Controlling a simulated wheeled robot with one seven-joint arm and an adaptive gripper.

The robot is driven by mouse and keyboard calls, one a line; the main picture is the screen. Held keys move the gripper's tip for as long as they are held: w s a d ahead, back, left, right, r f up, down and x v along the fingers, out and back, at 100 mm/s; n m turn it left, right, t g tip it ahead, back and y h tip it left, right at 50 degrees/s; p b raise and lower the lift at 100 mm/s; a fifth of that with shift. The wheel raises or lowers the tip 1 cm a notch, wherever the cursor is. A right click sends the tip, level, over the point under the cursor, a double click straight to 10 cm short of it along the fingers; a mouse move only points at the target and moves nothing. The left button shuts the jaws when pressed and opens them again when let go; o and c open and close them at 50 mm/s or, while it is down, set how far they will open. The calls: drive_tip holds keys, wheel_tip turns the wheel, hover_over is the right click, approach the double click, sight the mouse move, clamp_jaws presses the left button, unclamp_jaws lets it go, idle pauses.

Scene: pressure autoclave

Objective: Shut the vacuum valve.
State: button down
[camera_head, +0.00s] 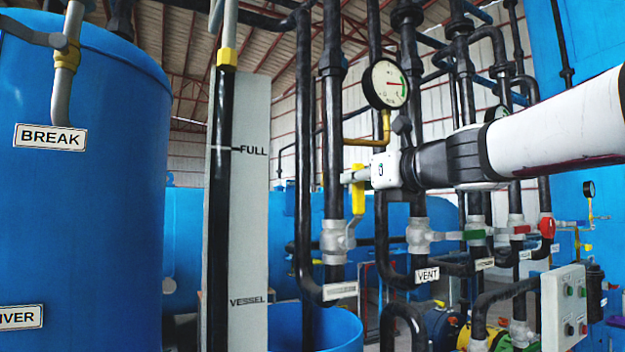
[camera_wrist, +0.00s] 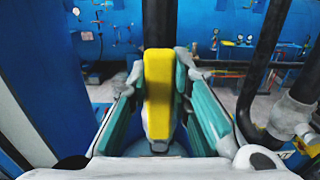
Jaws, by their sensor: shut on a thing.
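A yellow valve handle (camera_head: 358,197) stands upright beside a black vertical pipe, above a grey valve body (camera_head: 335,240). The tag below that valve (camera_head: 340,291) is too slanted to read, so I cannot confirm it is the vacuum valve. My gripper (camera_head: 353,178) reaches in from the right and is shut on the yellow handle near its upper part. In the wrist view the yellow handle (camera_wrist: 158,90) lies between the teal finger pads of my gripper (camera_wrist: 157,72), in front of the black pipe. The valve's stem is largely hidden.
A pressure gauge (camera_head: 386,84) hangs just above my wrist. The VENT valve (camera_head: 420,237) is close on the right, with green-handled (camera_head: 474,235) and red-handled (camera_head: 547,228) valves beyond. A level gauge board (camera_head: 250,210) and a blue tank (camera_head: 85,200) stand at left.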

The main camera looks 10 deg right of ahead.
drive_tip(key=shift+d, duration=0.1)
drive_tip(key=w+d+f+m+p, duration=0.3)
drive_tip(key=d+f+m+p, duration=0.5)
drive_tip(key=m, duration=1)
drive_tip(key=shift+w+d+f, duration=0.35)
drive_tip(key=shift+d+f, duration=1.35)
drive_tip(key=shift+f, duration=0.6)
drive_tip(key=c, duration=1.4)
unclamp_jaws()
drive_tip(key=shift+c, duration=0.2)
drive_tip(key=v, duration=1.2)
